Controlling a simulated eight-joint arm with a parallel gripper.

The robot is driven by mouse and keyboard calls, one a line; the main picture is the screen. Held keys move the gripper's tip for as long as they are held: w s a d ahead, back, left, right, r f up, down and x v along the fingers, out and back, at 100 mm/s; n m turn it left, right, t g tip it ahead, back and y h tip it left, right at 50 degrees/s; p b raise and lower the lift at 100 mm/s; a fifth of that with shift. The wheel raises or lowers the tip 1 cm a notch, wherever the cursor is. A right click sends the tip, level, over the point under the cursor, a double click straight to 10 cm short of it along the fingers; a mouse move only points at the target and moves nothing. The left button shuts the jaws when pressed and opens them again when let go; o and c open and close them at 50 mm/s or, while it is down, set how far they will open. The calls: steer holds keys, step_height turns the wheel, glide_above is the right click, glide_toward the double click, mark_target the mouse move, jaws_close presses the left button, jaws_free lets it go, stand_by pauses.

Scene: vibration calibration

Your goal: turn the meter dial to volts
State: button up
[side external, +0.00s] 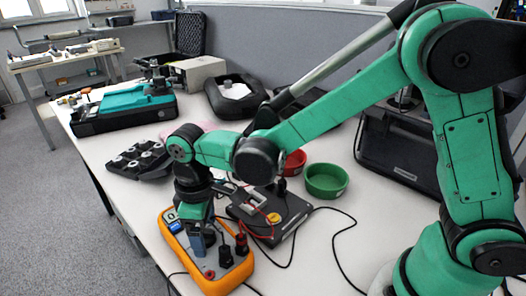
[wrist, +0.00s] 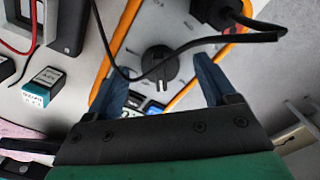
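The meter (side external: 238,274) is a yellow-orange handheld unit lying on the front of the white table, with black and red plugs in its near end. In the wrist view its orange rim (wrist: 182,95) frames a grey face. The round dark dial (wrist: 160,64) shows there with a light pointer mark; I cannot read its setting. My gripper (wrist: 162,76) is open, its two blue fingers on either side of the dial and apart from it in the picture. In the side view my gripper (side external: 197,243) points down over the meter and hides the dial.
A black cable (wrist: 195,44) crosses the wrist view over the meter. A dark device (side external: 295,222) with wires stands just behind the meter. A green bowl (side external: 326,181), a red bowl (side external: 295,162), a black holed block (side external: 140,160) and a teal-black case (side external: 125,109) stand farther back.

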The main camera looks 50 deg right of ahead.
mark_target(207, 230)
steer(key=shift+r, duration=0.1)
steer(key=shift+r, duration=2.75)
steer(key=shift+d+r, duration=0.15)
steer(key=shift+d, duration=0.1)
steer(key=s+d+r+m+t, duration=0.1)
steer(key=s+d+m+t, duration=0.2)
steer(key=d, duration=0.4)
steer(key=s+d+r+m+t, duration=0.2)
steer(key=s+d+m+t, duration=0.1)
steer(key=d, duration=0.4)
steer(key=shift+m+t, duration=0.6)
steer(key=shift+m, duration=0.4)
